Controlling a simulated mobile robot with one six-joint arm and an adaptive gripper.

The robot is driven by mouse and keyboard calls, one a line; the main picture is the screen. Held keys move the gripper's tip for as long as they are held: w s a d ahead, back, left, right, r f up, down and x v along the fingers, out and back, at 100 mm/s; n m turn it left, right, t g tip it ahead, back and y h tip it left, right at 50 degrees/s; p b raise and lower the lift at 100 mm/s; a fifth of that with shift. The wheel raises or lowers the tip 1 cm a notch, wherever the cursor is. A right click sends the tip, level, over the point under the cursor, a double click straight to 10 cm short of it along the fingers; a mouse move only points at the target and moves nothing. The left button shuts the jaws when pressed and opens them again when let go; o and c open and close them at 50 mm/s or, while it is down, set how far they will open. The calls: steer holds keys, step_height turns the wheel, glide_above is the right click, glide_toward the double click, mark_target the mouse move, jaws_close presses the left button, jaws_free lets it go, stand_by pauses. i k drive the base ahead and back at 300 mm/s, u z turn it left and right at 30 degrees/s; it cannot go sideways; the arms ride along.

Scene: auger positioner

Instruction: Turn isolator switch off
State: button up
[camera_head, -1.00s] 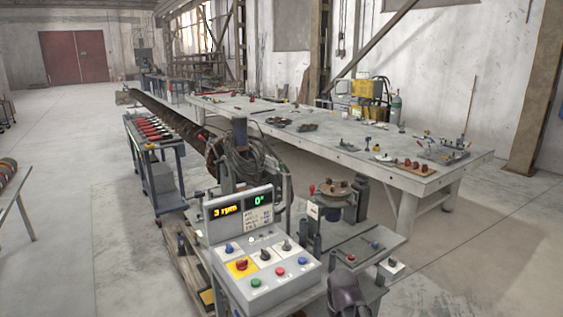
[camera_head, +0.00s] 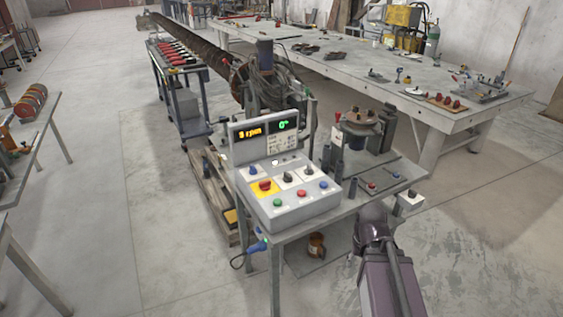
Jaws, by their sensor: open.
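The control box (camera_head: 290,212) stands on a grey metal stand in the middle of the head view. Its sloped face carries a red rotary knob on a yellow plate, which looks like the isolator switch (camera_head: 265,186). The knob's exact angle is too small to tell. The raised display (camera_head: 264,132) is lit, with an orange figure that looks like 3 rpm and a green 0°. My purple-grey arm rises at the lower right, to the right of the control box and apart from it. My gripper's fingers are not visible.
Black selector knobs and green, red and blue buttons sit close around the switch. A long workbench (camera_head: 460,125) stands behind. A blue plug with cable (camera_head: 257,246) hangs below. Floor at front left is clear.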

mark_target(264, 185)
steer(key=u, duration=0.05)
steer(key=k, duration=1.35)
steer(key=u, duration=0.35)
steer(key=i, duration=1.7)
steer(key=z, duration=0.4)
